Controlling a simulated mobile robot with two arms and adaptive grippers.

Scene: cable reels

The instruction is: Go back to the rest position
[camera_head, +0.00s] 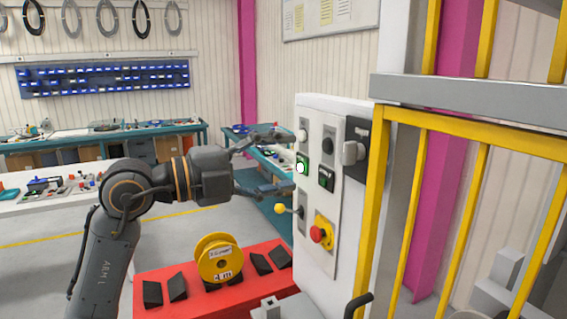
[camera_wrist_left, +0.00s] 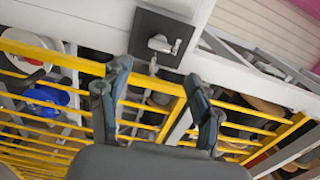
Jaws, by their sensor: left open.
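My left gripper (camera_head: 290,162) reaches in from the left, its two fingers spread and nothing between them. It is beside the white control panel (camera_head: 316,240) with its buttons and knobs; whether it touches the panel is hard to tell. In the left wrist view the open fingers (camera_wrist_left: 157,75) show in front of yellow bars (camera_wrist_left: 60,140) and a dark plate with a grey switch handle (camera_wrist_left: 162,44). My right gripper is not in view.
A yellow reel (camera_head: 212,270) stands on a red surface (camera_head: 200,303) with black blocks, below my left arm. A yellow cage frame (camera_head: 369,220) is on the right. A white table (camera_head: 40,205) and a workbench (camera_head: 105,137) are at the left and back. Grey floor shows between.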

